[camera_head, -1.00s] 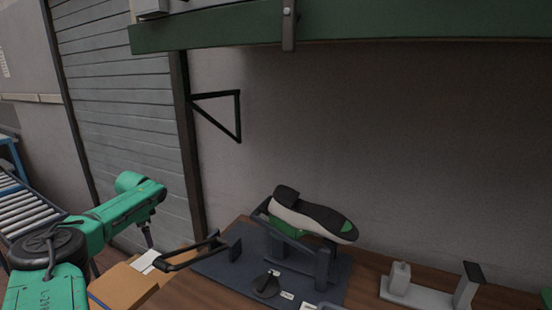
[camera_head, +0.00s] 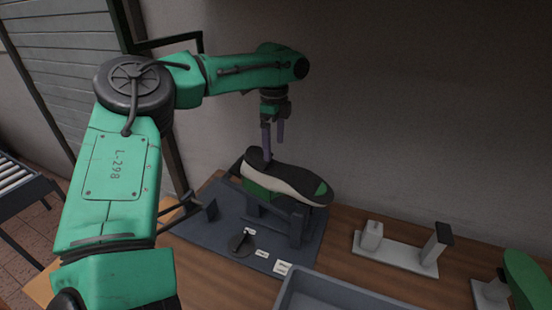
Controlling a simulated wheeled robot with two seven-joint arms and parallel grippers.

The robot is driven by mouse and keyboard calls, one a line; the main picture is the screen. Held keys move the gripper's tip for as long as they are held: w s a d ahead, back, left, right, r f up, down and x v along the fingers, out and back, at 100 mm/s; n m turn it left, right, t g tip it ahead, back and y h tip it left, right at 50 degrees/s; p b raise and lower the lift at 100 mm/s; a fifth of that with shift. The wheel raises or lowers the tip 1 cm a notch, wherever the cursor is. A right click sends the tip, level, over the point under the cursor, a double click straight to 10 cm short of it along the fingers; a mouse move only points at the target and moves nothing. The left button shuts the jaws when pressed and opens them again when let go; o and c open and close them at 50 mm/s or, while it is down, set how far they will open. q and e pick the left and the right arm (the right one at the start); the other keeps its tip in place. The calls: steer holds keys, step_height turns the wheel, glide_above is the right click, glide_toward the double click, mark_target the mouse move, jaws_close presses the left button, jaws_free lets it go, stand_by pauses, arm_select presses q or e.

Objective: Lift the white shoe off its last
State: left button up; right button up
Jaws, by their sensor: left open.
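The shoe (camera_head: 285,182) lies sole up on a dark stand on the blue-grey mat, with a black sole and heel, a white side band and green patches. The last inside it is mostly hidden; the green part (camera_head: 256,188) under the heel may belong to it. My left gripper (camera_head: 273,148) points down over the heel end of the shoe, its two fingers apart. One finger overlaps the heel in the picture; I cannot tell whether it touches. My right gripper is not in view.
The mat (camera_head: 215,228) carries a round black knob (camera_head: 240,242) and small labels. A grey tray (camera_head: 345,296) stands at the front. A grey fixture with two posts (camera_head: 400,252) is to the right, and a green object (camera_head: 525,280) is at the right edge.

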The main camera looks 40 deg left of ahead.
mark_target(275, 167)
arm_select(q)
steer(key=f, duration=0.3)
steer(key=f+p, duration=0.1)
steer(key=f, duration=0.2)
steer(key=f+p, duration=0.1)
steer(key=f, duration=0.2)
steer(key=shift+w+f, duration=0.3)
steer(key=shift+w, duration=0.1)
steer(key=shift+s+f, duration=0.2)
steer(key=shift+f, duration=0.3)
steer(key=shift+w, duration=0.1)
steer(key=c, duration=1.5)
steer(key=shift+r, duration=0.1)
steer(key=shift+r+p, duration=0.75)
steer(key=shift+r, duration=0.05)
step_height(275, 167, up, 7)
steer(key=p, duration=0.5)
steer(key=shift+r, duration=0.15)
steer(key=shift+r+p, duration=0.3)
steer(key=shift+r, duration=2.7)
